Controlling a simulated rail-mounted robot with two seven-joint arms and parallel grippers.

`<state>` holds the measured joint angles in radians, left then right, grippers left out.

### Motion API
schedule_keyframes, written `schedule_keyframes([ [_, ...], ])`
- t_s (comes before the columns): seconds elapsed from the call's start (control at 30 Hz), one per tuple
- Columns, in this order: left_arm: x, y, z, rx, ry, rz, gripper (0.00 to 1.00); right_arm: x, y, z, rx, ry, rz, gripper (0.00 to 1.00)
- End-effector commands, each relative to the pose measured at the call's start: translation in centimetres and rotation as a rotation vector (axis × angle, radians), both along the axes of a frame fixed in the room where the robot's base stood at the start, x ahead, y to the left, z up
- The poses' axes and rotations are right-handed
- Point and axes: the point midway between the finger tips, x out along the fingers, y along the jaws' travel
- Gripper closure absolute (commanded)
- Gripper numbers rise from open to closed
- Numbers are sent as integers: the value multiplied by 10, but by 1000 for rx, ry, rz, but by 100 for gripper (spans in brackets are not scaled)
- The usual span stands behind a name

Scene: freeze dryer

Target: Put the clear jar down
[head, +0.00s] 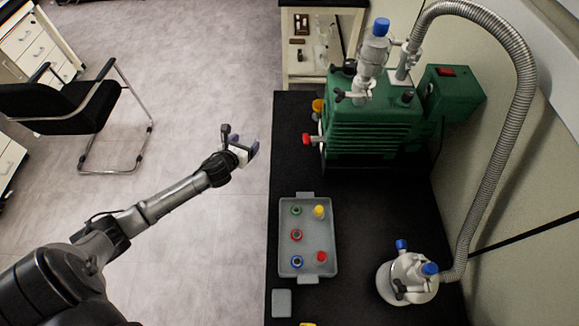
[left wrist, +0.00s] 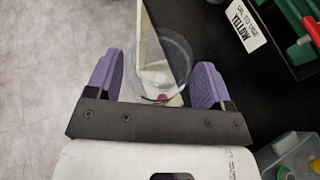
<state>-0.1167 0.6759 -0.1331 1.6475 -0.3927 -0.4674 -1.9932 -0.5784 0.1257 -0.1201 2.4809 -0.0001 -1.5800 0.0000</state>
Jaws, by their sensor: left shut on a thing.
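My left gripper (head: 250,150) is out over the floor, just left of the black bench in the head view. In the left wrist view its purple fingers (left wrist: 157,85) are shut on the clear jar (left wrist: 164,60), one on each side. The jar is see-through, with a round rim; the bench edge shows behind it. I cannot make the jar out clearly in the head view. My right gripper is not in view.
The black bench (head: 350,212) carries a grey tray (head: 287,255) with several coloured-ring and capped items, a green pump (head: 365,150) and a flask assembly (head: 405,275) with a ribbed hose (head: 503,140). A small grey square (head: 281,303) lies below the tray. A chair (head: 70,107) stands at left.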

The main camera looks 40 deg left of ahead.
Motion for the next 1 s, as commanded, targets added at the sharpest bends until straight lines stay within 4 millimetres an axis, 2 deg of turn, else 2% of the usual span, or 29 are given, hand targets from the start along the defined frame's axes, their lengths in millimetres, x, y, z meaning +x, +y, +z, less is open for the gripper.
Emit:
schedule_keyframes([
  [0.03, -14, 5, -23, 0, 6, 5, 53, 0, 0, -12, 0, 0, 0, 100],
  [0.13, -35, 13, -42, 0, 4, 6, 53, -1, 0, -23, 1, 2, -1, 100],
  [0.23, -50, 21, -49, 3, 2, -5, 53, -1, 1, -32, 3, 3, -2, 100],
  [0.3, -54, 25, -45, 6, 0, -17, 53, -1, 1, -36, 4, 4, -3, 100],
  [0.5, -44, 22, -17, 4, -3, -28, 53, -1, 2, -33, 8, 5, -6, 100],
  [0.67, -38, 13, -9, 0, -3, -28, 53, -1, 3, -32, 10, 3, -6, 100],
  [0.83, -19, -9, -8, -5, -7, -16, 53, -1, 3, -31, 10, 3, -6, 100],
  [1.0, 9, -44, -8, -8, -7, -15, 53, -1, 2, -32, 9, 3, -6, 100],
])
